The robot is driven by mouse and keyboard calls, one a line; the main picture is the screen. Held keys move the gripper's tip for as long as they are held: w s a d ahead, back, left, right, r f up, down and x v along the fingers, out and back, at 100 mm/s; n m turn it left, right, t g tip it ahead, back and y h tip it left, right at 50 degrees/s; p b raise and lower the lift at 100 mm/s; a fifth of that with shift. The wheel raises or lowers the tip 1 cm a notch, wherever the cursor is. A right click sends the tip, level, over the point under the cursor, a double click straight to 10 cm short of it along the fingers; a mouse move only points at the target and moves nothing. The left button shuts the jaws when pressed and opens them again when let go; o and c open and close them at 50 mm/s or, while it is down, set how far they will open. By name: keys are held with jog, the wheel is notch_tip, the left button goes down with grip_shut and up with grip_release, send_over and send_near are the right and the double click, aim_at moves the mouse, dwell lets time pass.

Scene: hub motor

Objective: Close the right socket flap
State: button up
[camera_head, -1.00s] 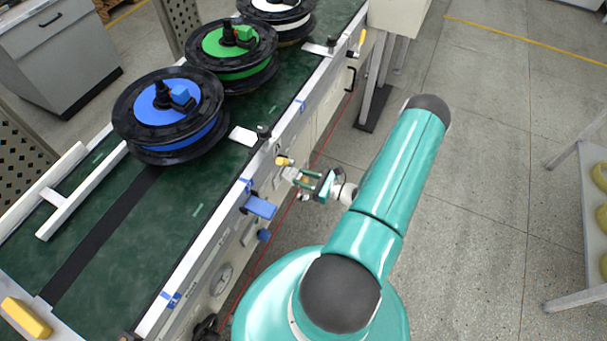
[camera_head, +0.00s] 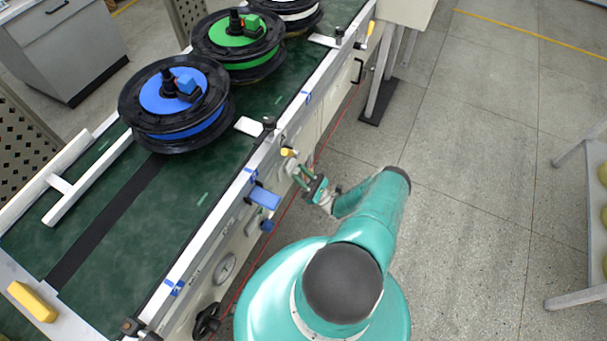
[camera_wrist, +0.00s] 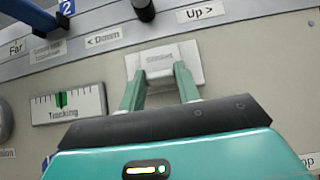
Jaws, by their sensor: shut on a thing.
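A white socket plate (camera_wrist: 188,55) shows on the machine's side panel in the wrist view. A pale flap or raised piece (camera_wrist: 159,64) is at its middle, between my fingertips. My gripper (camera_wrist: 161,80) has its two green fingers on either side of this piece and is shut on it. I cannot tell how far the flap is open. In the head view my gripper (camera_head: 298,173) is at the conveyor's side panel, and the flap is too small and covered to make out.
A blue lever (camera_head: 264,197) and yellow knob (camera_head: 288,152) stick out near my gripper. A tracking scale (camera_wrist: 68,104) lies left of the plate. Blue (camera_head: 168,92) and green (camera_head: 230,38) spools stand on the conveyor (camera_head: 150,232).

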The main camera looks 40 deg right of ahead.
jog(key=shift+w+a+f+t, duration=0.1)
jog(key=shift+w+t, duration=0.15)
jog(key=shift+t, duration=0.15)
jog(key=o, duration=1)
